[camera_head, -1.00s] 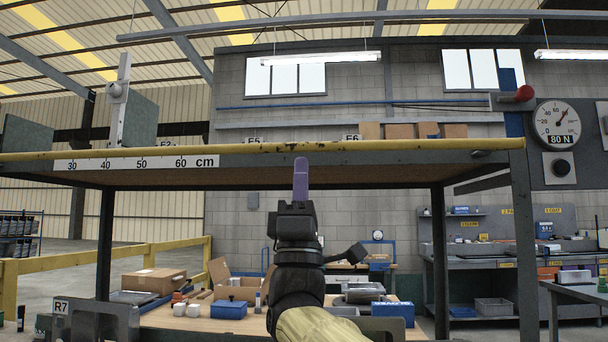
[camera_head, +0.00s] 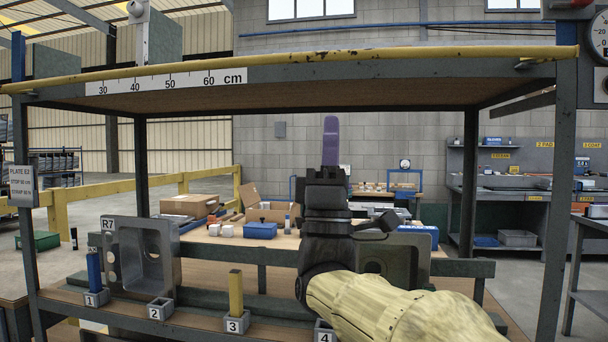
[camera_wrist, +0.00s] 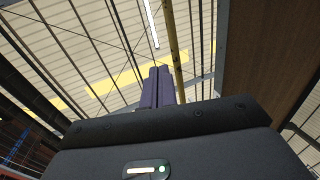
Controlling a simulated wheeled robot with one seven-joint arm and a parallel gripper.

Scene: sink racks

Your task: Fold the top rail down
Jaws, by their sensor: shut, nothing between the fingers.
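The top rail (camera_head: 300,62) is a yellow bar with worn, rusty spots. It runs nearly level along the upper front edge of the rack, above a grey beam with a cm scale (camera_head: 165,80). My gripper (camera_head: 331,124) points upward in front of the rack, below the rail in the head view and apart from it in the picture. Its purple fingers are closed together and empty. In the wrist view the closed fingers (camera_wrist: 158,88) point up towards the roof, with the yellow rail (camera_wrist: 172,45) just beyond and to the right.
The lower shelf holds numbered sockets, with a blue peg (camera_head: 94,272) in 1 and a yellow peg (camera_head: 236,293) in 3. A grey sink-like basin (camera_head: 142,258) stands at left. Rack posts (camera_head: 565,200) flank the opening. A gauge (camera_head: 600,38) is at upper right.

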